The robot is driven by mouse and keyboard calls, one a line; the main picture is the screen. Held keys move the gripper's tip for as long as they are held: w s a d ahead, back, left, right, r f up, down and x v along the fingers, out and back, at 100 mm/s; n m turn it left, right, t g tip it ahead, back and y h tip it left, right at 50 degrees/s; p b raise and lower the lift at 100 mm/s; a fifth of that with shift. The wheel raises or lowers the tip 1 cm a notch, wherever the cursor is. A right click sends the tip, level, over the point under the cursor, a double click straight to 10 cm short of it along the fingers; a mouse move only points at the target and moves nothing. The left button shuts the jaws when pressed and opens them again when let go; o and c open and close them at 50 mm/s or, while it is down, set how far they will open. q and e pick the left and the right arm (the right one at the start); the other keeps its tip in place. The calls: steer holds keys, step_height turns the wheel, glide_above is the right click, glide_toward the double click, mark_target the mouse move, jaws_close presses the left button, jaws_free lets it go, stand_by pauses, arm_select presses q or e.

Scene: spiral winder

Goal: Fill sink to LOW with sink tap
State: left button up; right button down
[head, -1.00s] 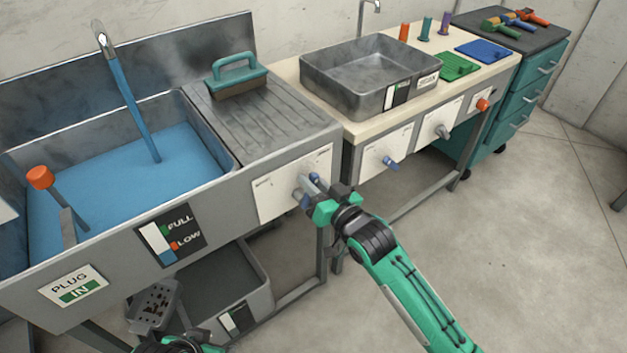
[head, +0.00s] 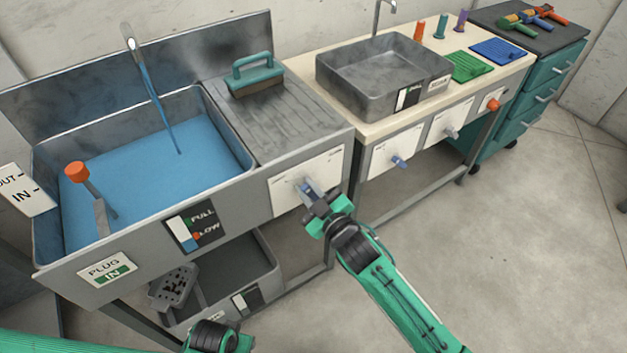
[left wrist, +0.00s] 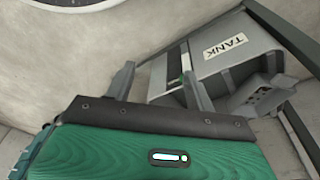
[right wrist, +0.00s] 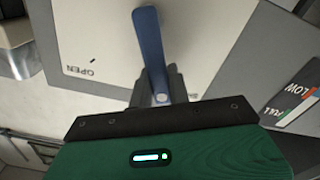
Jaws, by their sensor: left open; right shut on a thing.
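The sink (head: 42,225) holds blue water (head: 140,160). A thin stream falls from the spout (head: 128,38). The gauge (head: 185,235) on the front shows blue in its lower part, near the red LOW mark. My right gripper (head: 315,196) is shut on the blue tap lever (right wrist: 149,40) at the white panel (head: 325,168). In the right wrist view, OPEN is printed beside the lever, whose far end extends past my fingers (right wrist: 160,85). My left gripper (left wrist: 160,88) is open and empty, low at the front; its fingers are out of the head view.
An orange-knobbed plug lever (head: 76,172) stands in the sink, above a PLUG IN sign (head: 108,268). A grey tank (head: 258,275) sits below. A brush (head: 250,75) lies on the drainboard. A bench with a grey basin (head: 385,75) and more taps is at right. Front-right floor is clear.

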arm_select(q)
steer(key=shift+s+a+f+p, duration=0.1)
steer(key=shift+s+f+p, duration=0.1)
steer(key=shift+f, duration=0.45)
steer(key=shift+s+f+p, duration=0.1)
steer(key=shift+f+p, duration=0.05)
steer(key=shift+f, duration=0.45)
arm_select(e)
steer(key=shift+s+a+f+n, duration=0.25)
steer(key=shift+a+f+n, duration=0.05)
steer(key=shift+n, duration=0.55)
steer(key=shift+s+a+f+n, duration=0.2)
steer(key=shift+a+f+n, duration=0.1)
steer(key=shift+n, duration=0.55)
arm_select(q)
steer(key=shift+w, duration=0.1)
arm_select(e)
steer(key=c, duration=1.3)
jaws_free()
arm_select(q)
steer(key=shift+r, duration=0.45)
arm_select(e)
steer(key=v, duration=1.3)
steer(key=shift+s+d, duration=0.25)
steer(key=shift+s, duration=0.1)
